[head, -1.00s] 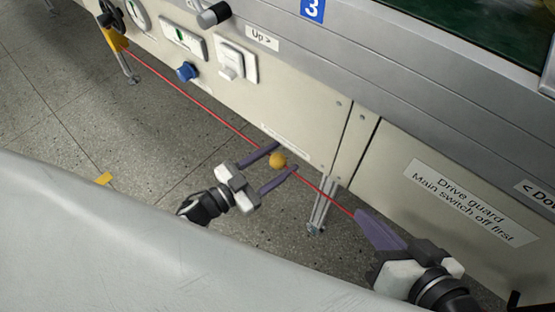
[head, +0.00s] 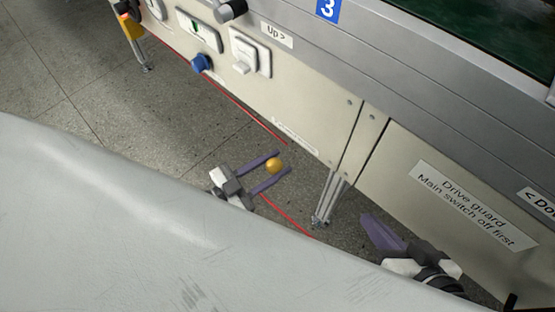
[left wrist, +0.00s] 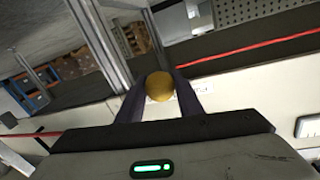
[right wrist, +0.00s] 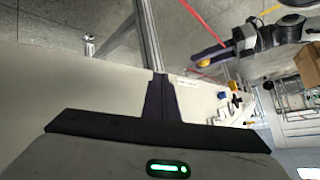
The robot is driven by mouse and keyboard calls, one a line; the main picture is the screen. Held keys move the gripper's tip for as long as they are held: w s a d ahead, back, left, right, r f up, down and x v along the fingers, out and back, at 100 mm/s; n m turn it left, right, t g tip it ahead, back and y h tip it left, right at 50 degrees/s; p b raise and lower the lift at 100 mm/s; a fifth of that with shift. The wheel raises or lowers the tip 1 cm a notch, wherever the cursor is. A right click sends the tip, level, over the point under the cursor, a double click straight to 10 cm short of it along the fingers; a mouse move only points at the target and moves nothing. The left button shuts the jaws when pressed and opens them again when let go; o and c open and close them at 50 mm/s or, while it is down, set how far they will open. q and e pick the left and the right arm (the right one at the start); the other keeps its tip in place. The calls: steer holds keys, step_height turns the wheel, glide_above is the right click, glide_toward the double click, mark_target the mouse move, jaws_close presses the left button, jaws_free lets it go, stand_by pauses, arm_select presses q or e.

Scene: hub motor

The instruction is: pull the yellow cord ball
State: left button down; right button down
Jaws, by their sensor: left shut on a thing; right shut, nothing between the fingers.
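The yellow cord ball (head: 274,166) sits between the two purple fingers of my left gripper (head: 284,161), which is shut on it in front of the pale panel. The left wrist view shows the ball (left wrist: 160,86) held between the fingertips. A red cord (head: 245,110) shows in the head view in two pieces, one along the panel and one below the left gripper; where it joins the ball cannot be seen. My right gripper (head: 368,222) is shut and empty, to the right and lower. Its closed fingers (right wrist: 162,92) also show in the right wrist view.
The machine panel carries a blue knob (head: 201,63), a white switch (head: 245,58) and a drive guard label (head: 470,205). A metal leg (head: 330,198) stands to the right of the ball. Bare floor (head: 150,120) lies left of the panel.

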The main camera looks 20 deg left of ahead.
arm_select(q)
steer(key=c, duration=1.5)
jaws_free()
steer(key=shift+o, duration=1.4)
steer(key=shift+s, duration=0.1)
arm_select(e)
steer(key=shift+r, duration=0.25)
steer(key=shift+w, duration=0.1)
arm_select(q)
steer(key=shift+s+a, duration=0.1)
steer(key=shift+s, duration=0.05)
steer(key=p+v, duration=0.2)
steer(key=v, duration=0.8)
arm_select(e)
steer(key=shift+s+d+f+g+h, duration=0.2)
steer(key=shift+d+f+g+h, duration=0.25)
steer(key=shift+d+f, duration=0.35)
arm_select(q)
steer(key=shift+f, duration=0.1)
arm_select(e)
steer(key=shift+a+f, duration=0.1)
steer(key=shift+a, duration=0.05)
